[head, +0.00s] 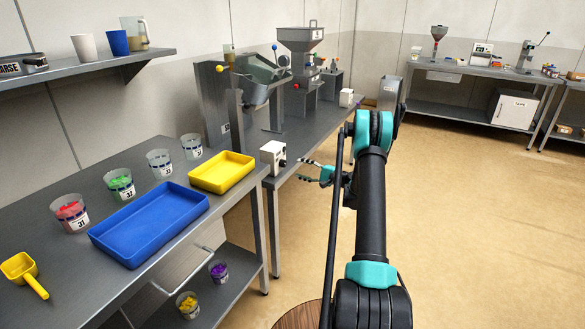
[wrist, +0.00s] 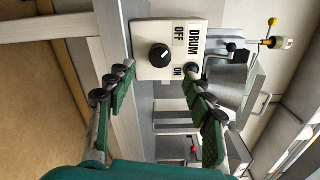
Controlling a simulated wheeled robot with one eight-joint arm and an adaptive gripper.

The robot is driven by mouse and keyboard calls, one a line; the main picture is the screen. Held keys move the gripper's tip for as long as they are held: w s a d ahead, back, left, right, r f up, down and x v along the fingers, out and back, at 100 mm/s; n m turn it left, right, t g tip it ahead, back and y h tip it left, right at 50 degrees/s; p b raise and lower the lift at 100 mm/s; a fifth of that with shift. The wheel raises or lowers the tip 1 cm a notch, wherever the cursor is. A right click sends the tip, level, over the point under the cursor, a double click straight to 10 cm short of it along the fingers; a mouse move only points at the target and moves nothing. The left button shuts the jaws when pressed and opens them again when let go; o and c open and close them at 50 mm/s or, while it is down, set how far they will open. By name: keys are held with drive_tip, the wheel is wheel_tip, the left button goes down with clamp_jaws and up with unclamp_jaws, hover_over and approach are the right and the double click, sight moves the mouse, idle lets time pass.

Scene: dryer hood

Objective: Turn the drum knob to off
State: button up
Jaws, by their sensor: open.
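The drum control box (wrist: 145,70) is a small white box with a black round knob (wrist: 160,56) on its face. In the wrist view its labels read DRUM, OFF and ON, turned sideways, with OFF at the upper right of the knob and ON at the lower right. A small pale mark shows on the knob, but its exact direction is hard to tell. In the head view the box (head: 271,152) stands on the bench's front edge. My gripper (head: 303,169) is open to the box's right, facing the knob. In the wrist view its empty fingers (wrist: 160,70) spread either side of the knob, apart from it.
A yellow tray (head: 248,172) and a blue tray (head: 203,205) lie on the near bench with several labelled cups. A metal drum machine (head: 255,92) and a hopper (head: 300,38) stand behind the box. The floor (head: 470,220) at right is clear.

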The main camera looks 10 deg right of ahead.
drive_tip(key=shift+v, duration=2.35)
drive_tip(key=s+a+r+n+g+h, duration=0.2)
drive_tip(key=s+a+r+g+h, duration=0.15)
drive_tip(key=s+a, duration=0.4)
drive_tip(key=s+a+r+n+g+h, duration=0.2)
drive_tip(key=s+a+r+n+h, duration=0.15)
drive_tip(key=s, duration=0.75)
drive_tip(key=s+d+f+n+h, duration=0.1)
drive_tip(key=s+h, duration=0.1)
drive_tip(key=s, duration=0.7)
drive_tip(key=s+d+f+n+h, duration=0.1)
drive_tip(key=s+d+n+h, duration=0.1)
drive_tip(key=s, duration=0.8)
drive_tip(key=s+d+f+n+h, duration=0.1)
drive_tip(key=s+h, duration=0.2)
drive_tip(key=s, duration=0.7)
drive_tip(key=shift+s+d+g+h, duration=0.2)
drive_tip(key=shift+d+g+h, duration=0.1)
drive_tip(key=shift+d+g, duration=0.15)
drive_tip(key=shift+n, duration=0.25)
